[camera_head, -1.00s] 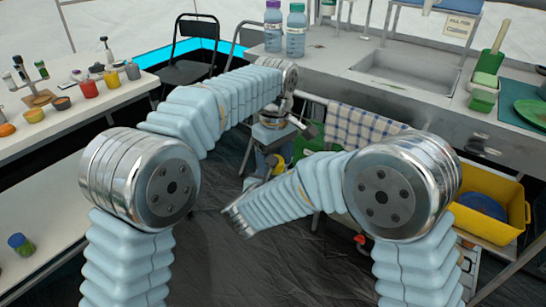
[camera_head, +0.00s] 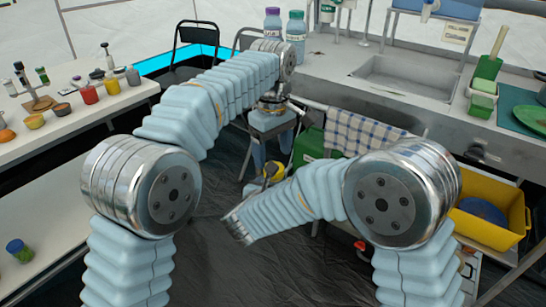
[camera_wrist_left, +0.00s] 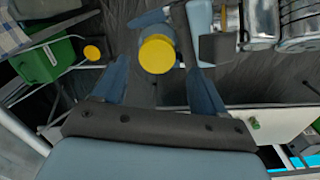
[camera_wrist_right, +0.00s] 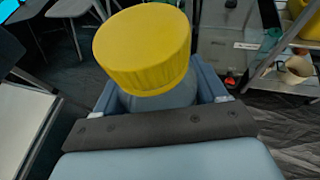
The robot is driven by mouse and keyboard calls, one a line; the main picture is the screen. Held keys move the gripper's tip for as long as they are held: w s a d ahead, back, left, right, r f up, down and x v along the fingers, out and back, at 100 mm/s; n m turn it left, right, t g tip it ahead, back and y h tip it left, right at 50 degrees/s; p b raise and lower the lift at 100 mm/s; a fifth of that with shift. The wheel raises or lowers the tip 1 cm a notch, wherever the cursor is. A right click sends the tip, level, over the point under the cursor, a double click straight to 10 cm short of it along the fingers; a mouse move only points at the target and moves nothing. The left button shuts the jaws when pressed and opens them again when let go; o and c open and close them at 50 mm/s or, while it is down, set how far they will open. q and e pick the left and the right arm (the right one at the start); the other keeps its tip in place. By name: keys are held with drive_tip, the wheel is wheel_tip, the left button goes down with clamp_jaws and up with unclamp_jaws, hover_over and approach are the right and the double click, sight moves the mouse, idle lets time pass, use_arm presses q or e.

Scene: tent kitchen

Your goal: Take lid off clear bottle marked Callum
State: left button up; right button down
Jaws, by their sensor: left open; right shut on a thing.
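A bottle with a ribbed yellow lid (camera_wrist_right: 142,45) stands between the fingers of my right gripper (camera_wrist_right: 160,92), which is shut on it. Part of the bottle's bluish body (camera_wrist_right: 165,98) shows below the lid; no name on it is readable. In the left wrist view the lid (camera_wrist_left: 157,55) sits roughly centred ahead of my left gripper (camera_wrist_left: 157,78). The left fingers are spread apart, with no visible contact with the lid. In the head view my left gripper (camera_head: 271,140) points down above the yellow lid (camera_head: 275,170); my right gripper is largely hidden behind its forearm.
Two bottles, one purple-capped (camera_head: 272,32) and one green-capped (camera_head: 296,36), stand on the sink counter (camera_head: 335,62). A checked towel (camera_head: 360,133) hangs at its front. A yellow bin (camera_head: 500,225) is at right, and a table with jars (camera_head: 90,94) at left.

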use_arm(q)
drive_tip(key=m, duration=0.5)
drive_tip(key=shift+w+r, duration=0.2)
drive_tip(key=shift+r, duration=0.2)
drive_tip(key=m, duration=0.2)
drive_tip(key=r+m, duration=0.1)
drive_tip(key=m, duration=0.2)
drive_tip(key=shift+w+m, duration=0.1)
drive_tip(key=shift+m, duration=0.2)
drive_tip(key=m, duration=0.4)
drive_tip(key=shift+r+m, duration=0.3)
drive_tip(key=shift+r, duration=0.1)
drive_tip(key=m, duration=0.3)
drive_tip(key=shift+d+r, duration=0.1)
drive_tip(key=shift+r, duration=0.25)
drive_tip(key=shift+m, duration=0.9)
wheel_tip(320, 180, down, 8)
drive_tip(key=shift+r, duration=0.15)
drive_tip(key=shift+c, duration=0.3)
